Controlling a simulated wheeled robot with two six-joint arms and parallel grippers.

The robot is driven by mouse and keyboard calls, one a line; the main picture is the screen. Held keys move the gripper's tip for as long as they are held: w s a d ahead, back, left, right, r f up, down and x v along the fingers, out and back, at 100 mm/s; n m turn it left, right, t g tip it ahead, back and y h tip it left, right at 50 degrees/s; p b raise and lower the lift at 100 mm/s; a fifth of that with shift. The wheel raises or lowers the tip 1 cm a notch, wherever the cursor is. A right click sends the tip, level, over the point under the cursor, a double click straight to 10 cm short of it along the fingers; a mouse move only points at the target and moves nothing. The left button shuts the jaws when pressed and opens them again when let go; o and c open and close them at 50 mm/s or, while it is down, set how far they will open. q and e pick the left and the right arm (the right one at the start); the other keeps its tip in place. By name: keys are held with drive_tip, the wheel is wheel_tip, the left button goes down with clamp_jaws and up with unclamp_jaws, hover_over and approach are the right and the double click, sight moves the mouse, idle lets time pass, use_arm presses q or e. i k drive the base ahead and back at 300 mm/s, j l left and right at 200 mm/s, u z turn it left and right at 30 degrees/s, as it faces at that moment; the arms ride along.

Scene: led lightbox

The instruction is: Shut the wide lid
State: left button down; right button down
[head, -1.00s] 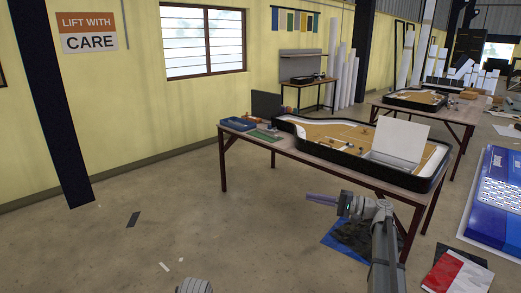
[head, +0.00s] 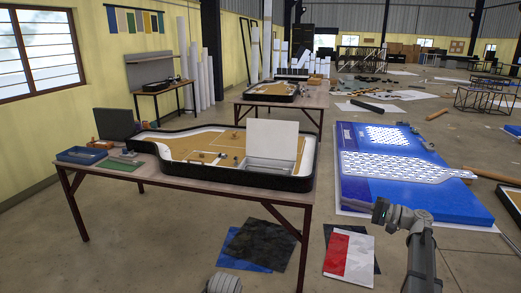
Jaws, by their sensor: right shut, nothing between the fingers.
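The wide lid (head: 272,139) is a white flat panel. It stands up, open, at the right end of a black-rimmed tray-like box (head: 210,176) on the near table. Below it is a pale open compartment (head: 268,164). My right gripper (head: 379,209) is well to the right of the table and apart from the lid, in front of the blue panel. It is shut and empty; its fingers are hardly visible from this angle. My left gripper is not in view; only a grey part of my left arm shows at the bottom edge.
The brown table (head: 150,176) also holds a blue tray (head: 81,155) and a dark screen (head: 115,123) at its left. A large blue panel (head: 465,205) lies on the right. Dark sheets (head: 262,245) and a red-white sheet (head: 349,256) lie on the floor. The front-left floor is clear.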

sight(272, 139)
drive_tip(key=i+z, duration=0.35)
drive_tip(key=i, duration=0.3)
drive_tip(key=i+z, duration=0.35)
drive_tip(key=i, duration=1)
drive_tip(key=i+l+u, duration=0.2)
drive_tip(key=u, duration=0.2)
drive_tip(key=i+l+u, duration=0.4)
drive_tip(key=l+u, duration=0.25)
drive_tip(key=u, duration=0.15)
drive_tip(key=i+l+u, duration=0.2)
drive_tip(key=l+u, duration=0.2)
